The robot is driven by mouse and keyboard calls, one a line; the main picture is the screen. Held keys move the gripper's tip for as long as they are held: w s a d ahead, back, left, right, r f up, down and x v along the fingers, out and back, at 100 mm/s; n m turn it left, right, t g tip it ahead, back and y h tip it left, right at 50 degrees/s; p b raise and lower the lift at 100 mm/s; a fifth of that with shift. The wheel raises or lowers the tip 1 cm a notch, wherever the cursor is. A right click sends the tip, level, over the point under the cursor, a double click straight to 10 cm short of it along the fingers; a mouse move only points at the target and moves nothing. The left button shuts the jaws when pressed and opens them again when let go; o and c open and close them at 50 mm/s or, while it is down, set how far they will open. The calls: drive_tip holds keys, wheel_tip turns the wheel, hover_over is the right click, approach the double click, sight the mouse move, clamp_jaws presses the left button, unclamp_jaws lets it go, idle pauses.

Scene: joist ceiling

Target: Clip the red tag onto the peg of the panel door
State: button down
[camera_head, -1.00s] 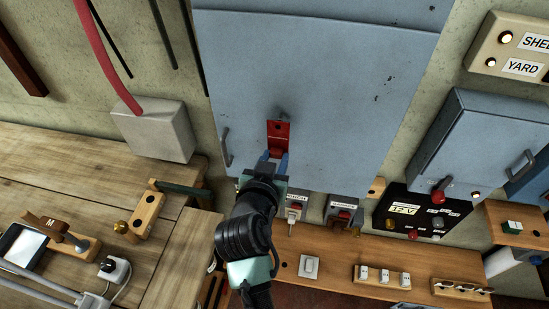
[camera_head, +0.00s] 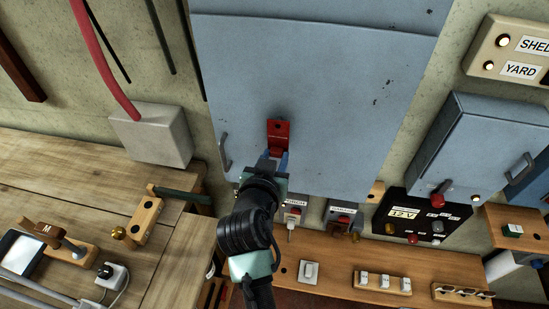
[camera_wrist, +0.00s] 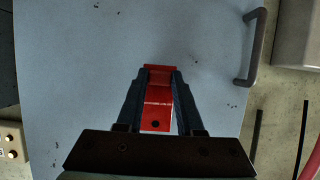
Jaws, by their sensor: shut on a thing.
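The red tag (camera_head: 278,133) is in front of the grey-blue panel door (camera_head: 310,80), near the door's lower left part. My gripper (camera_head: 275,158) is shut on the tag's lower part, and the tag stands out beyond the fingertips. In the wrist view the red tag (camera_wrist: 157,100) lies between the two dark blue fingers, with a dark hole at its near end. The peg does not show clearly in either view; the tag seems to cover it. I cannot tell whether the tag is around the peg or only in front of it.
A door handle (camera_head: 224,150) is left of my gripper. A grey box (camera_head: 150,135) with a red pipe is on the wall further left. Wooden benches with switches stand below. A smaller grey cabinet (camera_head: 475,145) hangs at right.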

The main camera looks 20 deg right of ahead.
drive_tip(key=shift+w+d, duration=0.1)
drive_tip(key=shift+w, duration=0.05)
drive_tip(key=shift+w+d, duration=0.4)
drive_tip(key=shift+w, duration=0.15)
drive_tip(key=shift+c, duration=2.3)
unclamp_jaws()
drive_tip(key=shift+s+a+b, duration=0.1)
drive_tip(key=shift+b, duration=0.2)
drive_tip(key=f+b+v, duration=0.1)
drive_tip(key=b+v, duration=0.2)
drive_tip(key=v, duration=1.3)
drive_tip(key=shift+s+a, duration=0.3)
drive_tip(key=shift+s, duration=0.05)
drive_tip(key=shift+f, duration=0.15)
